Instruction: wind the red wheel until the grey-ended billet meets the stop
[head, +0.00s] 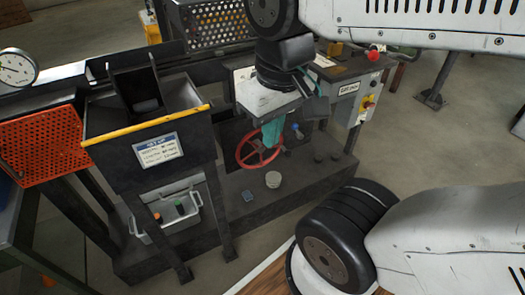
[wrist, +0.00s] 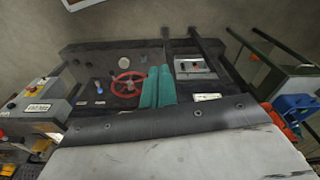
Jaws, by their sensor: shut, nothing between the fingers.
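The red wheel (head: 240,153) is on the dark machine front, low in the middle of the head view. It also shows in the wrist view (wrist: 128,72), just left of my fingers. My gripper (head: 270,145) has teal fingers that overlap the wheel's upper right in the head view. In the wrist view, the fingers (wrist: 159,69) lie side by side, shut and empty, to the right of the rim. I cannot tell how far they are from the wheel in depth. I cannot make out the grey-ended billet or the stop in either view.
A dark hopper with a yellow edge (head: 147,126) stands left of the wheel, above a grey box with buttons (head: 170,220). A control box (head: 362,98) with red and yellow buttons is at the right. Open floor lies at the right.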

